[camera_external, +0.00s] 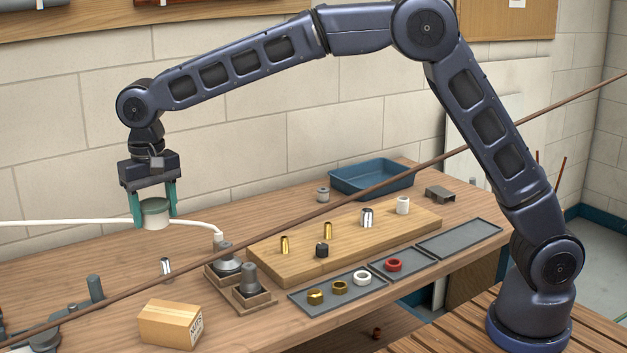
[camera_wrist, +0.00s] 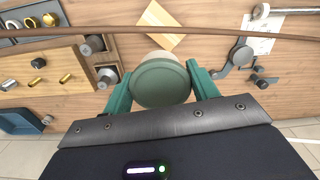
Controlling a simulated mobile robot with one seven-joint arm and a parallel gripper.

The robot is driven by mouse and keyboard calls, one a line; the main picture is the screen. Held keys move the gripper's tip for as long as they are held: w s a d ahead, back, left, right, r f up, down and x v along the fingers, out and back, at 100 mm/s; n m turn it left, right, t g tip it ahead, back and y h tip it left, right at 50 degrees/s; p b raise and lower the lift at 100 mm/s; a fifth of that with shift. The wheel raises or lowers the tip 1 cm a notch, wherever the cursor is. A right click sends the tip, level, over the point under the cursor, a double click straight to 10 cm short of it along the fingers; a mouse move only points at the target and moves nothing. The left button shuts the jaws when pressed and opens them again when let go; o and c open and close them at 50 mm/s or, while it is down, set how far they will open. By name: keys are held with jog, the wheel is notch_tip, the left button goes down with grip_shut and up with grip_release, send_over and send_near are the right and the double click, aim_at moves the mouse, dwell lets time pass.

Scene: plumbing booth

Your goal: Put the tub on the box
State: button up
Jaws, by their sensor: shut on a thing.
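The tub (camera_external: 155,212) is a small pale round container with a grey-green lid. My gripper (camera_external: 154,208) is shut on it and holds it in the air at the left, above the back part of the bench. In the wrist view the tub's round lid (camera_wrist: 160,83) sits between the two green fingers of my gripper (camera_wrist: 161,88). The box (camera_external: 171,324) is a cardboard carton with a printed label, standing on the front left of the bench, apart from the tub. In the wrist view the box (camera_wrist: 160,27) shows partly beyond the tub, its top crossed by a pipe.
A long brown pipe (camera_external: 345,199) runs diagonally across the external view. A white hose (camera_external: 100,223) passes behind the tub. Wooden holders with grey fittings (camera_external: 250,283) stand right of the box. A fittings board (camera_external: 300,257), trays and a blue bin (camera_external: 372,181) lie further right.

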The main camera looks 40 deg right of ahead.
aim_at(169, 312)
jog(key=shift+s+a, duration=0.25)
jog(key=shift+s, duration=0.15)
jog(key=shift+s+a+f, duration=0.1)
jog(key=shift+s+f, duration=0.05)
jog(key=shift+f, duration=0.2)
notch_tip(169, 312, down, 19)
jog(key=shift+f, duration=0.1)
jog(key=shift+f, duration=0.15)
jog(key=o, duration=1)
jog(key=shift+o, duration=0.2)
notch_tip(169, 312, up, 12)
jog(key=shift+r, duration=0.2)
